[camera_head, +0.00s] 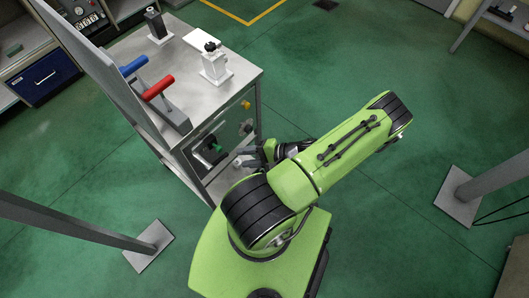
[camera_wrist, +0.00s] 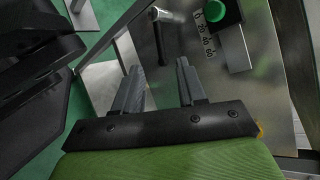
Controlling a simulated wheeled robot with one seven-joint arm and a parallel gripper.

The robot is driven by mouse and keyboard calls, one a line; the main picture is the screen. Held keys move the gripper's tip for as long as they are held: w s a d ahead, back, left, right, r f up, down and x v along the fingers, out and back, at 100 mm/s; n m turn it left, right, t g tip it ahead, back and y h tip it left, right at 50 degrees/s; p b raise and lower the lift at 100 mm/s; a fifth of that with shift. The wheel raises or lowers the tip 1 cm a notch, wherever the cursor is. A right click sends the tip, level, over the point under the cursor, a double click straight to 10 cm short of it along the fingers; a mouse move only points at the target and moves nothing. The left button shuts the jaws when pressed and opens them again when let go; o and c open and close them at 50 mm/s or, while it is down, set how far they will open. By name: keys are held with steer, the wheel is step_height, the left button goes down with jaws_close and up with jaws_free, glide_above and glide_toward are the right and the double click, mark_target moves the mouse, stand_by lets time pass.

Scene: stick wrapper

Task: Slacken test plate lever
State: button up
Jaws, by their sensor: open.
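My gripper (camera_wrist: 159,66) is open, with its two fingers apart and nothing visible between them. In the wrist view, a metal lever (camera_wrist: 160,28) with a rounded end stands out from the steel panel just beyond the fingertips. It appears apart from the fingers. A printed scale and a green round knob (camera_wrist: 228,17) are to its right. In the head view, my gripper (camera_head: 251,156) is low beside the cabinet's front face, near a green part (camera_head: 217,148) in a dark opening. Blue (camera_head: 134,65) and red (camera_head: 158,88) handles are on the cabinet top. No label shows which is the test plate lever.
The steel cabinet (camera_head: 222,83) carries a white fixture (camera_head: 215,67) with a black knob and a dark upright block (camera_head: 156,24). A tall panel (camera_head: 91,57) borders its left side. Posts stand at left and right. Green floor is open to the right.

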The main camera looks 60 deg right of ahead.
steer(key=v, duration=0.6)
steer(key=shift+s+r+p, duration=0.15)
steer(key=shift+s+p, duration=0.15)
steer(key=shift+d, duration=0.1)
